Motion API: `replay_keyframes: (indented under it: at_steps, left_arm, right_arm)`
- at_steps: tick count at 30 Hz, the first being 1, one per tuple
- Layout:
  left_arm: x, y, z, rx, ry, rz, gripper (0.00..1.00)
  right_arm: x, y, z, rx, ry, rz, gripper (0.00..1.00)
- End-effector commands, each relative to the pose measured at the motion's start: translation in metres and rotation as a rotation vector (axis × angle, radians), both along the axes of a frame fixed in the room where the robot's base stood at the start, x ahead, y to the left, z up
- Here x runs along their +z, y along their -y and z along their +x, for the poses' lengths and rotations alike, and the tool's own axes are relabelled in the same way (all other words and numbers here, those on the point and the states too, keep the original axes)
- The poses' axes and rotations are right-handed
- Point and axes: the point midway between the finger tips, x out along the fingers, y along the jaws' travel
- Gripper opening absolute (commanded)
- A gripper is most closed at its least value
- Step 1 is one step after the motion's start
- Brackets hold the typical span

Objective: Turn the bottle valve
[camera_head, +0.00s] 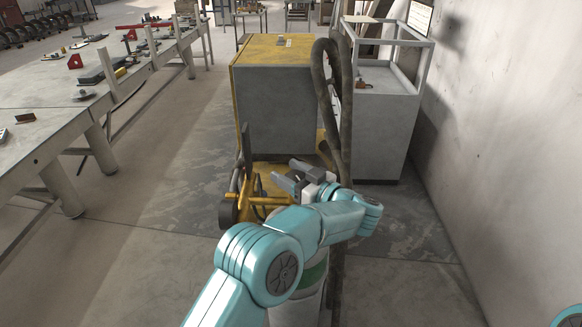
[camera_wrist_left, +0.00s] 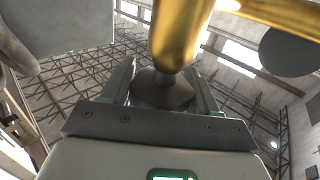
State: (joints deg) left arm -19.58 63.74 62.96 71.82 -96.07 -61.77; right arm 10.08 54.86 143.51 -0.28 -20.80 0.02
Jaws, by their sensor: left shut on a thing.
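The gas bottle (camera_head: 296,310), pale with a green band, stands upright at the bottom middle of the head view, partly behind my left arm. My left gripper (camera_head: 290,180) reaches over its top near the yellow machine. In the left wrist view the left gripper (camera_wrist_left: 160,85) has its two fingers on either side of a dark round valve knob (camera_wrist_left: 162,90), shut on it. A brass-coloured part (camera_wrist_left: 178,35) rises in front of the knob. In the head view the valve is hidden by my arm and gripper. My right gripper is out of view.
A yellow and grey machine cabinet (camera_head: 277,105) stands just beyond, with thick dark hoses (camera_head: 325,85) at its right side. A grey frame cart (camera_head: 378,135) stands by the right wall. A long workbench (camera_head: 62,112) with tools runs along the left. Floor between bench and cabinet is clear.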

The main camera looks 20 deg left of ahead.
Motion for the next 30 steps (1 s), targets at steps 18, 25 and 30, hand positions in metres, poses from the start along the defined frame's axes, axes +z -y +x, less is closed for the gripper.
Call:
replay_keyframes:
  at_steps: [18, 25, 30]
  left_arm:
    - [-0.0019, -0.0012, -0.0026, 0.134, -0.005, 0.001, 0.29]
    - [-0.0020, -0.0011, -0.0026, 0.133, -0.006, 0.001, 0.63]
    - [-0.0013, -0.0012, -0.0024, 0.133, -0.004, 0.002, 0.79]
  right_arm:
    - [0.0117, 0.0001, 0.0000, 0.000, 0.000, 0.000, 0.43]
    - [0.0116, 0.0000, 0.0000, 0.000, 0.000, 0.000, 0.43]
    - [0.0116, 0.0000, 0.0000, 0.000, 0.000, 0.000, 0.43]
